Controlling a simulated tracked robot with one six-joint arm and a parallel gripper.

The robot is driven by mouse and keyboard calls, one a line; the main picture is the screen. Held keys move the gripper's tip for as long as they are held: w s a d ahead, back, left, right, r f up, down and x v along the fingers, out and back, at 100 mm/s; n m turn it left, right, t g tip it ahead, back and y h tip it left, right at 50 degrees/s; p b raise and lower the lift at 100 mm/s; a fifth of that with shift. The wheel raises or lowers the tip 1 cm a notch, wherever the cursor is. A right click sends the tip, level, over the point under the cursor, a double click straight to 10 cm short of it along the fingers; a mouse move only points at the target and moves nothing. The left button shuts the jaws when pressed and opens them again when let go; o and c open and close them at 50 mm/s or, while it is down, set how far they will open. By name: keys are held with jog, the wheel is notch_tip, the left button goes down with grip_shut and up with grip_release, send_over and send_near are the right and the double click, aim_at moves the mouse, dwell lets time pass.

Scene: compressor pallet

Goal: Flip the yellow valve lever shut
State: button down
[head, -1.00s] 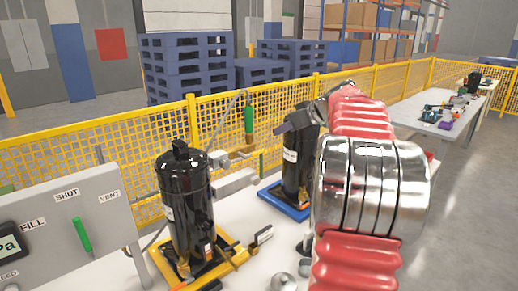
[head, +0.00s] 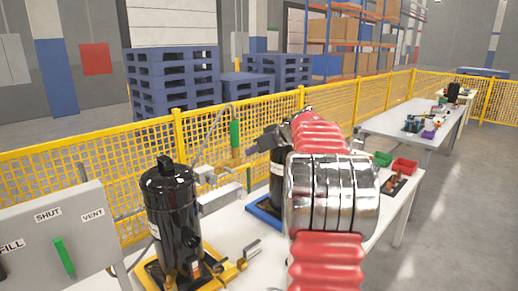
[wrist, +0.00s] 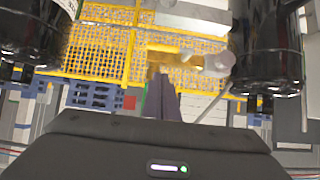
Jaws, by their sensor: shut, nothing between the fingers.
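A yellow bar with a metal-grey handle (head: 250,247) lies low on the yellow pallet (head: 153,273), right of the front black compressor (head: 172,215). I cannot tell whether it is the yellow valve lever. My gripper (head: 262,140) is shut and empty, in front of the rear compressor's top. In the wrist view its dark fingers (wrist: 160,98) are together, below the brass fitting and beside a green edge. My arm hides much of the rear compressor.
A grey panel (head: 85,215) marked FILL, SHUT and VENT carries a green lever (head: 65,257) at left. The rear compressor (head: 277,180) stands on a blue pallet (head: 264,218). A yellow mesh fence (head: 345,115) runs behind. Red and green bins (head: 404,166) stand at right.

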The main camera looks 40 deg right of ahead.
jog(key=shift+w+f, duration=0.4)
jog(key=shift+f, duration=0.45)
jog(key=shift+w+f, duration=0.45)
jog(key=shift+f, duration=0.4)
jog(key=shift+w+f, duration=0.4)
jog(key=shift+f, duration=0.45)
jog(key=shift+a, duration=0.1)
jog(key=shift+w, duration=0.1)
